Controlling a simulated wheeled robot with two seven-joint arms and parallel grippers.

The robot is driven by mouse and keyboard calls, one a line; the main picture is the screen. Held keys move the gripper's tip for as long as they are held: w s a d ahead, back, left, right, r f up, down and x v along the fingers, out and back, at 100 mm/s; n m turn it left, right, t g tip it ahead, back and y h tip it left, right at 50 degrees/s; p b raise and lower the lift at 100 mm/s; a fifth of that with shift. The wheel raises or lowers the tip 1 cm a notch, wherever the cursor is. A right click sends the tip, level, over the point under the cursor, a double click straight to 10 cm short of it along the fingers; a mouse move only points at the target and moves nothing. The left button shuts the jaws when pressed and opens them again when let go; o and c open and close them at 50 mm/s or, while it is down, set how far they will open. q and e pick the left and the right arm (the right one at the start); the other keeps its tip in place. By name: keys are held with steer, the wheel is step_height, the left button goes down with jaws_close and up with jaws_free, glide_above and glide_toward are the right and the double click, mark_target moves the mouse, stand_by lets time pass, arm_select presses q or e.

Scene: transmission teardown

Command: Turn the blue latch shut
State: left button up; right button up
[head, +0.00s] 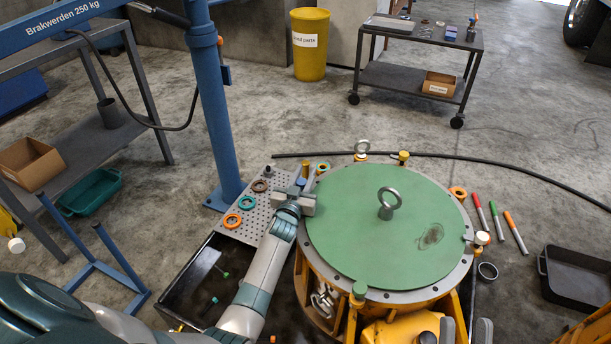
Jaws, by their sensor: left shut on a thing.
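The round housing with a green cover (345,225) and a grey bolted flange stands upright at centre right. My left gripper (303,192) is at the flange's left edge, its arm coming up from the bottom left. It is shut on what looks like the blue latch (300,182), a small bit of blue showing at the fingers with a yellow knob above. The gripper hides most of the latch, so its angle cannot be told.
An eye bolt (387,204) stands on the cover. A green latch (359,291) sits at the flange's front. A perforated board (236,206) with rings lies left of the housing. Several markers (496,221) and a black tray (575,277) lie right. A blue hoist column (212,110) stands behind left.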

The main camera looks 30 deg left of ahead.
mark_target(301, 182)
arm_select(q)
steer(key=o, duration=1.1)
steer(key=shift+c, duration=0.2)
steer(key=shift+s, duration=0.1)
steer(key=shift+s+d, duration=0.1)
steer(key=shift+s, duration=0.35)
steer(key=s, duration=0.1)
steer(key=s+p, duration=0.1)
steer(key=s, duration=0.1)
steer(key=shift+d, duration=0.3)
steer(key=s+d+p, duration=0.2)
steer(key=s, duration=1.1)
steer(key=shift+d+p, duration=0.3)
arm_select(e)
steer(key=w+f+g+h, duration=0.2)
steer(key=f+g, duration=0.5)
steer(key=f, duration=0.4)
steer(key=shift+w, duration=0.9)
steer(key=shift+a, duration=0.1)
